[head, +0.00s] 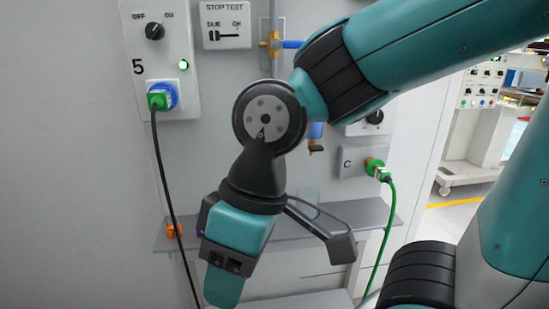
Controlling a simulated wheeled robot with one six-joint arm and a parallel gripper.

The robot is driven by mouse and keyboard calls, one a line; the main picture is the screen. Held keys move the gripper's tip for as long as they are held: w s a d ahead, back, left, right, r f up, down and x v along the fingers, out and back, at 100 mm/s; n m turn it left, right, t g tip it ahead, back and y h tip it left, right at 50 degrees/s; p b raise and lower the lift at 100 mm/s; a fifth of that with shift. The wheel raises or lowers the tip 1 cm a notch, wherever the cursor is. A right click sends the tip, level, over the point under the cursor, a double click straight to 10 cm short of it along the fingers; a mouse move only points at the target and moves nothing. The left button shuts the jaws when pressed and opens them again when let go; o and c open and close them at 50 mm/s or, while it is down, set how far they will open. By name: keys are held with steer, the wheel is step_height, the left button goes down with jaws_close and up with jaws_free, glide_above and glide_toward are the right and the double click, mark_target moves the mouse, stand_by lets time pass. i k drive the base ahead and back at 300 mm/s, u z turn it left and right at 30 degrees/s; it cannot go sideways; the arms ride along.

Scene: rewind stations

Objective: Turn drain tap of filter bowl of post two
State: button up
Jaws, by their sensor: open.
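The blue filter bowl (315,130) shows on the grey wall panel, just right of my arm's round wrist joint. My arm hides what is left of and above the bowl. No post number shows beside it. My gripper (224,286) hangs below and left of the tap, in front of the shelf, with its tip pointing down. It is open and apart from the tap, and I see nothing held in it.
A black cable (162,180) hangs at left. A green cable (390,215) hangs at right. A brass valve with a blue handle (291,44) sits above.

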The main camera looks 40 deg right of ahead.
mark_target(312, 148)
steer(key=u, duration=0.4)
steer(key=i, duration=0.2)
steer(key=z, duration=1.45)
